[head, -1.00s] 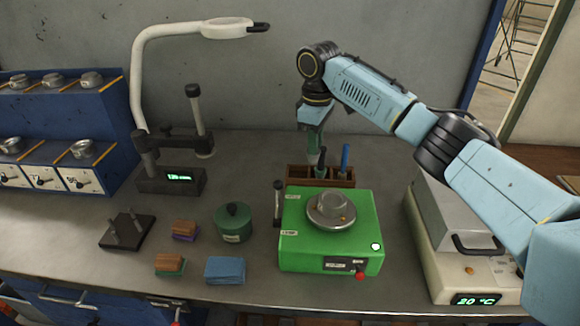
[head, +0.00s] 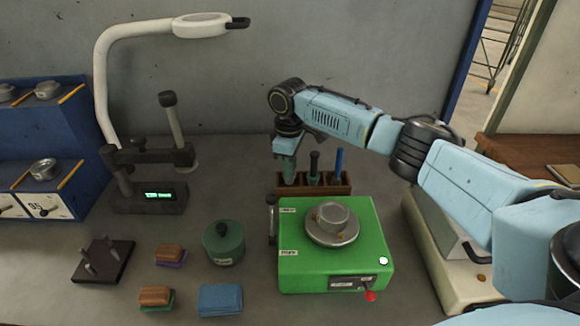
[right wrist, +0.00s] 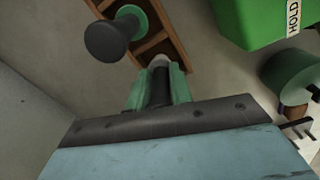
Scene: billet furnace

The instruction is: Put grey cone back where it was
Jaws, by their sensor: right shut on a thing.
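My right gripper (head: 288,172) is over the left end of the wooden rack (head: 345,188), pointing down. Its green fingers (right wrist: 158,88) are shut on the grey cone, whose pale tip (right wrist: 160,62) shows between them in the right wrist view, beside the rack's end slot. The cone is mostly hidden by the fingers, and I cannot tell whether it is inside the slot. A dark-handled tool (head: 314,162) stands in the rack's middle and a blue one (head: 339,162) at its right. My left gripper is out of view.
A green device (head: 300,270) with a round metal plate (head: 333,222) stands just in front of the rack. A small dark post (head: 271,215) is at its left. A green canister (head: 223,245), blocks and a lamp stand (head: 150,195) are further left. Bench between lamp stand and rack is clear.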

